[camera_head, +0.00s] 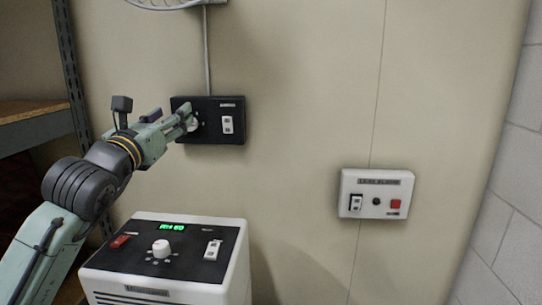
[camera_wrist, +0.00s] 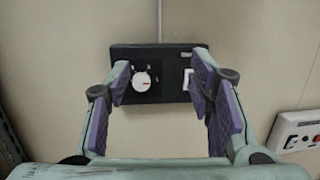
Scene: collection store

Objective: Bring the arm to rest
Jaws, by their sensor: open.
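My arm reaches up from the lower left in the head view, and my gripper (camera_head: 190,118) is at the black wall box (camera_head: 211,137). In the wrist view my gripper (camera_wrist: 168,90) is open, with its two purple-padded fingers spread and nothing between them but the view of the box. The black box (camera_wrist: 165,61) carries a white round knob (camera_wrist: 141,81) near the left finger and a white switch (camera_wrist: 188,79) near the right finger. In the head view the fingers partly hide the knob. Whether a fingertip touches the box, I cannot tell.
A white humidifier unit (camera_head: 233,268) with a black top panel, green display, knob and switches stands below my gripper. A white wall box (camera_head: 376,182) with a red button is to the right. A metal shelf (camera_head: 34,130) stands at the left. Bare wall lies between the boxes.

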